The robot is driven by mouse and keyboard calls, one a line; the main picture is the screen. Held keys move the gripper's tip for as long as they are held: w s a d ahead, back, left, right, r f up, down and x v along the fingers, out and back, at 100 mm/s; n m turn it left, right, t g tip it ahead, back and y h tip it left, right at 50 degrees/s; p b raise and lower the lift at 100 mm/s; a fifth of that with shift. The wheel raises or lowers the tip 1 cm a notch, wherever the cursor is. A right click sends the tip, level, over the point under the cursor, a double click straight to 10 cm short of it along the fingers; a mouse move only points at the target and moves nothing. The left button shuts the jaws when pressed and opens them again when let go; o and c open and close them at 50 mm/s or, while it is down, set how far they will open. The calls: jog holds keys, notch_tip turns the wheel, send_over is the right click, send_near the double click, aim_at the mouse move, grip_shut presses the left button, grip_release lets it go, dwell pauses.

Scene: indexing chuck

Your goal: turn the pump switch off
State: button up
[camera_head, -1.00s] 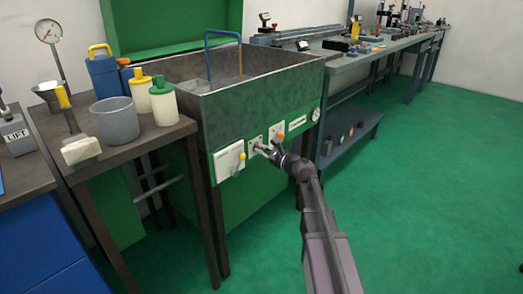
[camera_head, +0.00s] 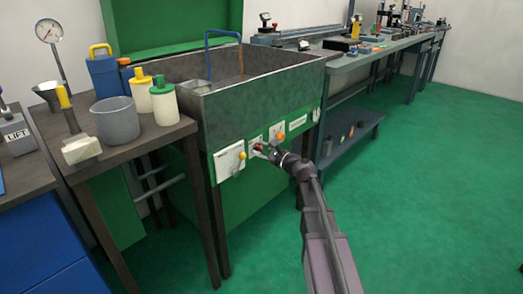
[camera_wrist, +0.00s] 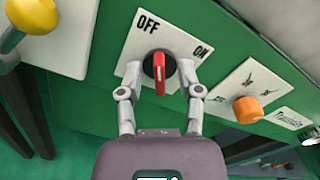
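The pump switch is a red handle (camera_wrist: 159,78) on a dark round base. It sits on a white plate (camera_wrist: 132,53) marked OFF at upper left and ON at right. In the wrist view the handle stands upright in the picture; I cannot tell which label it points to. My gripper (camera_wrist: 160,72) is open, one finger on each side of the handle, with a visible gap to it on both sides. In the head view my gripper (camera_head: 265,151) is at the green front panel and largely hides the switch.
A white plate with a yellow knob (camera_wrist: 10,38) is left of the switch. An orange knob (camera_wrist: 248,110) on another plate is close on the right. The metal tank (camera_head: 262,92) is above the panel. The green floor to the right is clear.

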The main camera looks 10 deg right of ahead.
jog(key=shift+s, duration=0.15)
jog(key=v, duration=1.2)
dwell(0.6)
jog(key=s+a+f+n+g+h+p, duration=0.2)
jog(key=s+a+f+n+g, duration=0.55)
jog(key=a+n, duration=0.3)
jog(key=s+d+f+n+g+h+p, duration=0.25)
jog(key=s+f+n+g+h, duration=0.4)
jog(key=s+n+h, duration=0.4)
notch_tip(320, 180, up, 38)
jog(key=n+y+p, duration=0.1)
jog(key=y+p, duration=0.1)
jog(key=p, duration=3.6)
jog(key=shift+s+n+g, duration=0.3)
jog(key=shift+s, duration=0.15)
